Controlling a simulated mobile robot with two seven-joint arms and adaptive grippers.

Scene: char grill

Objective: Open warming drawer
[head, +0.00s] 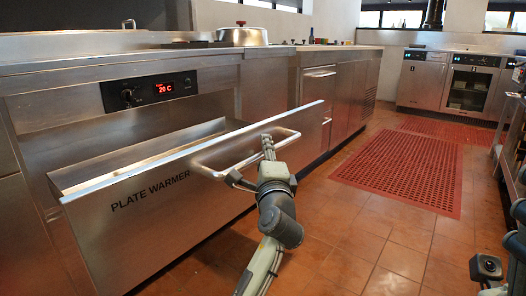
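The warming drawer (150,218) is a steel drawer with "PLATE WARMER" on its front. It stands out from the counter, partly open, and its upper edge and part of the inside show. A looped steel bar handle (213,171) sticks out from the front. My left gripper (268,148) is at the far part of this handle. Its fingers look close together around the bar, which they partly hide. Of my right arm, only dark parts show at the lower right edge, and no fingertips can be made out.
A control panel (150,91) reading 20 C sits above the drawer. A covered pan (242,35) stands on the counter. Red perforated mats (405,168) lie on the tiled floor to the right. Steel ovens (447,82) stand at the back. Open floor lies right of the drawer.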

